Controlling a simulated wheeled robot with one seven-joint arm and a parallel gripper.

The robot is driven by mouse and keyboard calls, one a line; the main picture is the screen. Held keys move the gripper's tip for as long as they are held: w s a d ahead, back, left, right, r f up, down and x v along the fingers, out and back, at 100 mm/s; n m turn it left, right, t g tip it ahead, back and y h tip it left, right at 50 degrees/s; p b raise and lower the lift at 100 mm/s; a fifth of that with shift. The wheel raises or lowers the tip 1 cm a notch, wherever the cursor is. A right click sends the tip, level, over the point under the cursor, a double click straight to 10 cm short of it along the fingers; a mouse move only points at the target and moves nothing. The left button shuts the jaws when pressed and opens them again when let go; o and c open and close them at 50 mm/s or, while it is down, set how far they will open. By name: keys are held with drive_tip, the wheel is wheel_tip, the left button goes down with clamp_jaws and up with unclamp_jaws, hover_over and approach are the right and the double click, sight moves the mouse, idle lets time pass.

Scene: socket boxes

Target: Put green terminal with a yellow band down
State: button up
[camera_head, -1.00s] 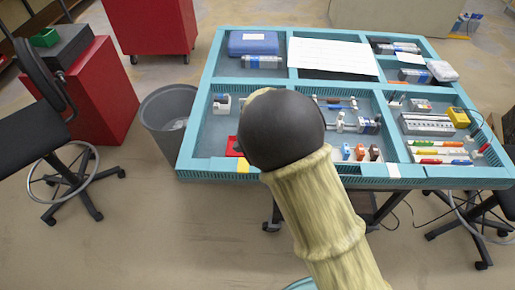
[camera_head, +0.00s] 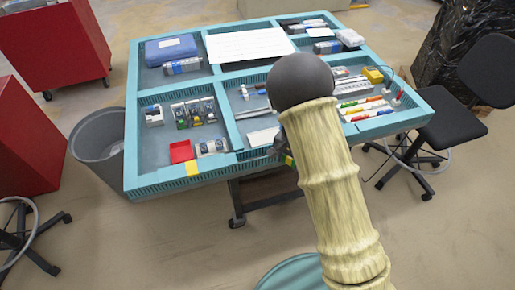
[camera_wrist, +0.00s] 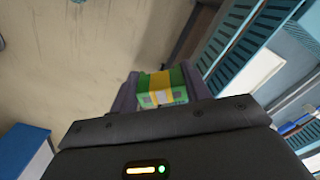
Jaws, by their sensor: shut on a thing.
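The green terminal with a yellow band (camera_wrist: 160,80) is between the two fingers of my gripper (camera_wrist: 162,90) in the wrist view. My gripper is shut on it, one finger on each side, and the banded face shows. In the head view my gripper (camera_head: 282,148) is mostly hidden behind my arm, at the front edge of the teal table (camera_head: 160,185). A small green and yellow bit of the terminal (camera_head: 289,160) shows there. The wrist view shows bare floor beneath the terminal and the table's slatted edge to its right.
The table is split into compartments. The front left one holds a red tray (camera_head: 181,151) and several small electrical parts. A white plate (camera_head: 262,137) lies in the front middle one. Coloured terminals (camera_head: 362,104) sit at the right. A grey bin (camera_head: 98,140) stands at the left.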

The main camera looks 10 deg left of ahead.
drive_tip(key=w+d+f+n, duration=0.1)
drive_tip(key=d+n, duration=0.1)
drive_tip(key=d, duration=0.7)
drive_tip(key=w+d+f+n, duration=0.1)
drive_tip(key=d+n, duration=0.1)
drive_tip(key=d, duration=0.8)
drive_tip(key=shift+w+f, duration=0.35)
drive_tip(key=shift+f, duration=0.05)
